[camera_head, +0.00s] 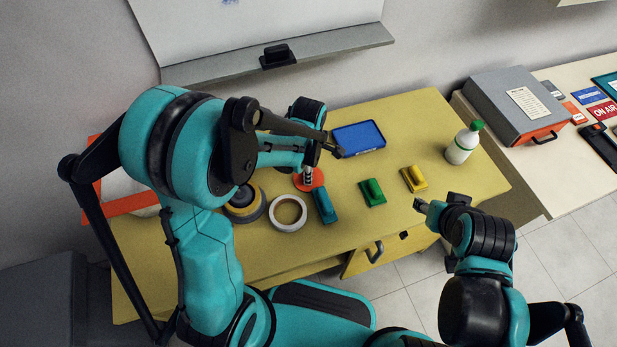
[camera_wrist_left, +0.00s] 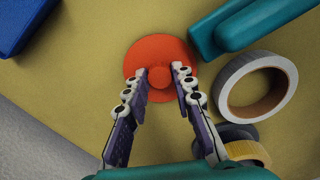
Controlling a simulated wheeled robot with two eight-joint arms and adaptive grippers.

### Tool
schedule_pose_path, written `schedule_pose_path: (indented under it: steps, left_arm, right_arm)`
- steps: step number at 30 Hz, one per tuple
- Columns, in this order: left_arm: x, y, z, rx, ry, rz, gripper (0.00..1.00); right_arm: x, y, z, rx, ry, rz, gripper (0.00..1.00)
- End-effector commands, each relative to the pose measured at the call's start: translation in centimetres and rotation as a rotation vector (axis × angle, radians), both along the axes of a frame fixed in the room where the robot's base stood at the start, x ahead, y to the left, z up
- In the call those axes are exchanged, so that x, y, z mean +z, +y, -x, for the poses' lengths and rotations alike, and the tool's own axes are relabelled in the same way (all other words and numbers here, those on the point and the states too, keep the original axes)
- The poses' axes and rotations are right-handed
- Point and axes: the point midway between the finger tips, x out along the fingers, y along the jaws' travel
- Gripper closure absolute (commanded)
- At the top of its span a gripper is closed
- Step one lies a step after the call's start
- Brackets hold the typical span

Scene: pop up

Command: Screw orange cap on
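A flat orange-red round piece with a small raised knob, taken as the orange cap (camera_head: 318,181), lies on the yellow table. It also shows in the left wrist view (camera_wrist_left: 160,48). My left gripper (camera_head: 309,175) points down over it. In the left wrist view its two fingers (camera_wrist_left: 162,71) stand apart on either side of the knob, with a gap between them; whether they touch the disc is unclear. A white bottle with a green top (camera_head: 461,146) stands upright at the table's right. My right gripper (camera_head: 420,206) is near the front right edge, its fingers unclear.
A teal block (camera_head: 324,206), white tape roll (camera_head: 288,213) and dark and yellow rolls (camera_head: 244,204) lie close to the disc. Green (camera_head: 373,193) and yellow (camera_head: 414,179) blocks lie right. A blue tray (camera_head: 358,138) lies behind. Table is clear between tray and bottle.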

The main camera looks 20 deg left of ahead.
Motion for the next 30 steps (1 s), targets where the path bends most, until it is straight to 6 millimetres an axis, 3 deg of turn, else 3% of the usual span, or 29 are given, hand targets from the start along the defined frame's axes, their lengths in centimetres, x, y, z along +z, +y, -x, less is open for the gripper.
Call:
schedule_pose_path:
  steps: [7, 17, 30]
  left_arm:
    - [0.7, 0.0, 0.0, 0.000, 0.000, 0.000, 1.00]
    - [4.3, 0.0, 0.0, 0.000, 0.000, 0.000, 1.00]
    - [4.2, 0.0, 0.0, 0.000, 0.000, 0.000, 1.00]
  right_arm:
    - [0.6, 0.0, 0.0, 0.000, 0.000, 0.000, 0.55]
    - [3.3, 0.0, 0.0, 0.000, 0.000, 0.000, 0.55]
    - [3.1, 0.0, 0.0, 0.000, 0.000, 0.000, 0.55]
